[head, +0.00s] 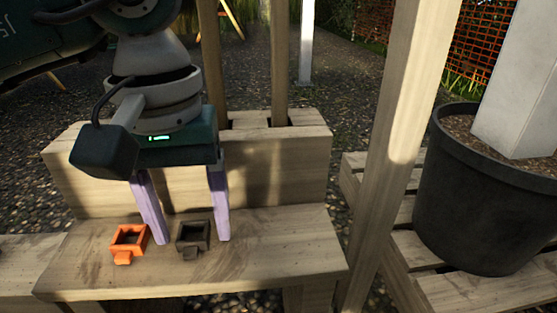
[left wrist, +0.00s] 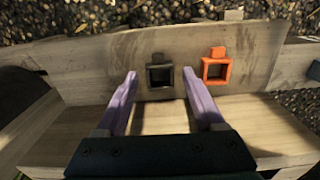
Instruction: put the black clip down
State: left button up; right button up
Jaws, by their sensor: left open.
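The black clip (head: 193,236) is a small square frame with a tab. It lies on the wooden bench top next to an orange clip (head: 129,241). My left gripper (head: 192,240) is open, with its two purple fingers spread and pointing down at the bench. In the head view the black clip lies between the fingertips, nearer the right finger. In the left wrist view the black clip (left wrist: 160,76) sits between and just beyond the open fingertips (left wrist: 160,76), and no finger visibly grips it. The orange clip (left wrist: 216,68) lies outside the fingers there. My right gripper does not show.
The wooden bench (head: 270,250) has free room to the right of the black clip. A raised wooden back (head: 290,165) stands behind it. A wooden post (head: 395,150) and a large black pot (head: 480,200) stand to the right.

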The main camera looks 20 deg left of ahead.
pick_arm(q)
notch_tip(320, 180, up, 12)
jog(key=p, duration=0.7)
jog(key=shift+r+p, duration=0.15)
jog(key=shift+p, duration=0.15)
